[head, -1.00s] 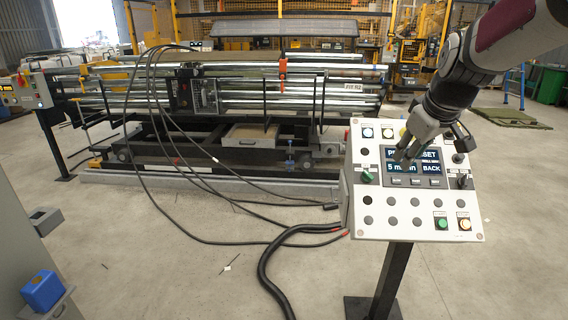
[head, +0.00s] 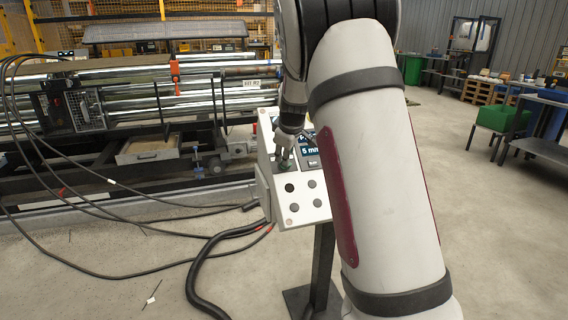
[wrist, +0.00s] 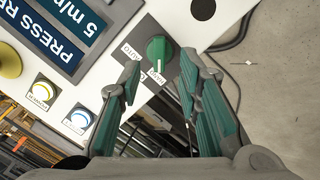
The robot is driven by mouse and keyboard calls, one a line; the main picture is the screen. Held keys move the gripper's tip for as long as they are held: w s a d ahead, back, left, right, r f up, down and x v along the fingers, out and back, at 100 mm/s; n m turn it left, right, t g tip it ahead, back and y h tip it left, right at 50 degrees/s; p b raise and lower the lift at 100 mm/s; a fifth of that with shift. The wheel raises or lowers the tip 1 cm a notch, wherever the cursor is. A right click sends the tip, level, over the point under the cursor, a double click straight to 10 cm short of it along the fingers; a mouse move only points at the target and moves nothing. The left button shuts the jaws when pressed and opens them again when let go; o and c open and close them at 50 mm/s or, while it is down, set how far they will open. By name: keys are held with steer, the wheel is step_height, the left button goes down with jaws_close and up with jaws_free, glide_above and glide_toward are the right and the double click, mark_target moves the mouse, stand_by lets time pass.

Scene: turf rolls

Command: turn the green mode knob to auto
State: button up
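The green mode knob (wrist: 158,50) is on the white control panel (wrist: 215,18), at the top middle of the wrist view. My gripper (wrist: 162,64) is open, with one green-padded finger on each side of the knob. I see no clear contact with it. In the head view my gripper (head: 283,160) is at the left part of the panel (head: 302,212), and its fingers and my arm hide much of the panel.
A screen (wrist: 70,30), a yellow button (wrist: 8,60), a white-lit button (wrist: 44,90) and a blue-lit button (wrist: 78,119) are near the knob. The panel stands on a dark post (head: 322,265). Black cables (head: 205,270) run beside it; a roller machine (head: 150,100) stands behind.

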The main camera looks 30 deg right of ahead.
steer(key=x, duration=0.4)
steer(key=shift+w+d+f+b, duration=0.15)
steer(key=shift+w+f+b, duration=0.05)
steer(key=shift+f+b, duration=0.15)
jaws_close()
